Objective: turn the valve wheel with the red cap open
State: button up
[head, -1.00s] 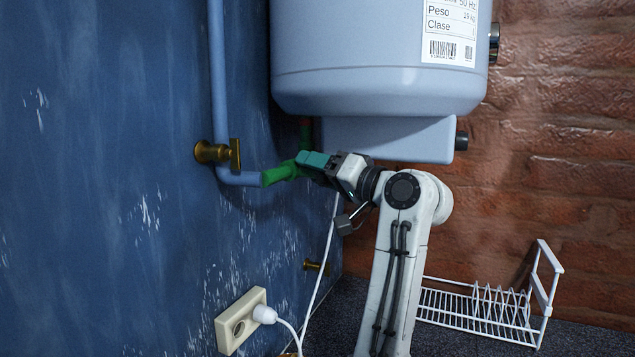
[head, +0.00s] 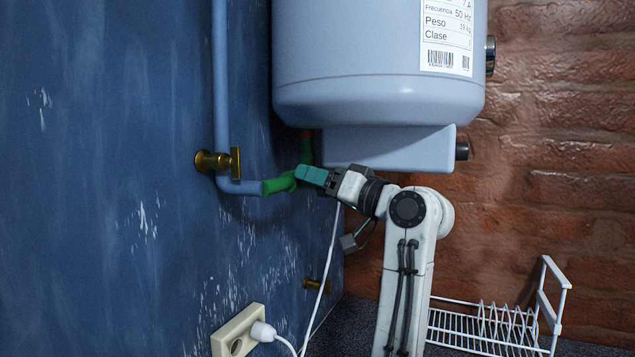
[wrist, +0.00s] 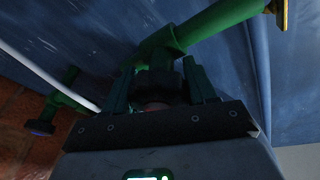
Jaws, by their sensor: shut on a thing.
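The valve wheel (wrist: 158,84) is dark and sits between my fingers in the wrist view, with a reddish patch of its cap (wrist: 156,106) just showing above the gripper body. It is on a green pipe fitting (wrist: 160,47), which also shows in the head view (head: 281,184) at the end of a blue pipe. My gripper (head: 302,175) is at this fitting, under the boiler, its teal fingers shut on the wheel. In the wrist view my gripper (wrist: 160,78) has one finger on each side of the wheel. The wheel is hidden in the head view.
A second green valve with a blue cap (wrist: 40,127) is at the left in the wrist view. The boiler (head: 380,60) hangs close above my arm.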

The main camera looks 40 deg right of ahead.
jog(key=o, duration=1)
jog(key=shift+d, duration=0.1)
jog(key=b+v, duration=0.3)
jog(key=v, duration=0.7)
jog(key=shift+s, duration=0.4)
